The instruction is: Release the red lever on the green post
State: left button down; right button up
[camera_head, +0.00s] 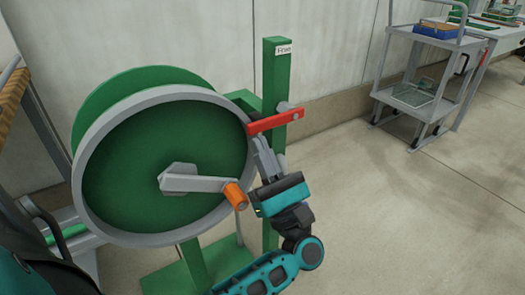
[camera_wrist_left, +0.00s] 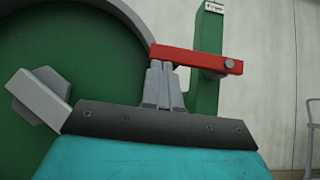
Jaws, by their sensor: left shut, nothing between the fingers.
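The red lever (camera_head: 275,122) sits across the green post (camera_head: 275,75), which has a small white label at its top. The lever runs nearly level, its left end slightly lower in the head view, with a grey pin near its right end. My left gripper (camera_head: 261,143) is shut and empty, with its fingertips just under the lever's left end. In the left wrist view the fingertips (camera_wrist_left: 161,68) overlap the underside of the red lever (camera_wrist_left: 190,58); I cannot tell whether they touch. The green post (camera_wrist_left: 207,35) stands behind. My right gripper is not in view.
A large green reel with a grey rim (camera_head: 82,200) stands just left of the post. Its grey crank (camera_head: 195,184) has an orange handle (camera_head: 234,194) close to my left gripper. A grey cart (camera_head: 420,100) stands at the right. Floor between is clear.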

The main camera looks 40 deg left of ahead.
pick_arm(q)
jog(key=shift+s+r+m+t+h+p, duration=0.1)
jog(key=shift+r+m+t+h+p, duration=0.2)
jog(key=shift+m+t+p, duration=0.25)
jog(key=shift+m, duration=0.25)
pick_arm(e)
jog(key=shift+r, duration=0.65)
